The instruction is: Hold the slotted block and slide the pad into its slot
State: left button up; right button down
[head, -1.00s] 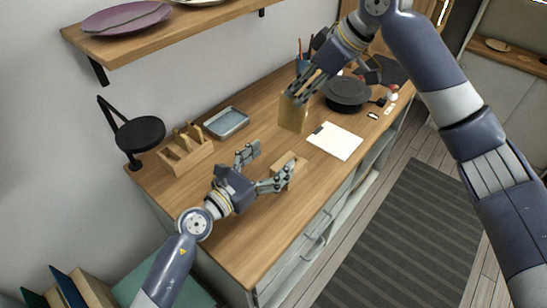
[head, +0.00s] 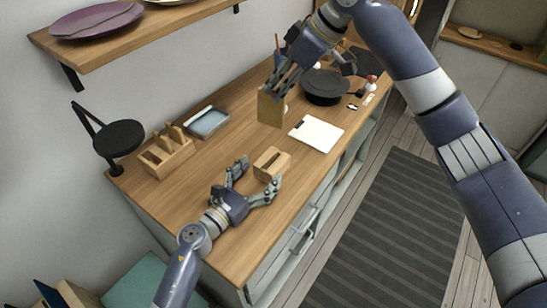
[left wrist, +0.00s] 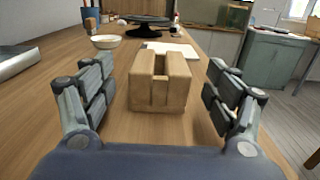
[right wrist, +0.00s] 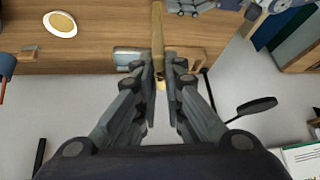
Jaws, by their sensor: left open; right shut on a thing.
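The slotted block (head: 273,165) is pale wood and sits on the bench. In the left wrist view the block (left wrist: 160,92) stands ahead, centred between the fingers, with its slot running from the top down the near face. My left gripper (head: 259,178) is open, its fingers on either side of the block's near end with gaps. My right gripper (head: 277,90) is shut on the pad (head: 269,110), a thin tan-gold board held upright beyond the block, apart from it. In the right wrist view the pad (right wrist: 157,35) shows edge-on between the fingertips.
A white sheet (head: 318,134) lies right of the pad. A black round stand (head: 324,86) is behind it. A wooden rack (head: 166,158), a grey tray (head: 208,122) and a black disc on an arm (head: 119,138) are left. Bare bench lies between block and rack.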

aim_at(274, 158)
pick_arm(q)
jog(key=x, duration=0.6)
jog(key=shift+r, duration=0.1)
pick_arm(e)
jog(key=shift+w+f, duration=0.1)
jog(key=shift+w, duration=0.05)
pick_arm(q)
jog(key=shift+w+d, duration=0.25)
jog(key=shift+w, duration=0.05)
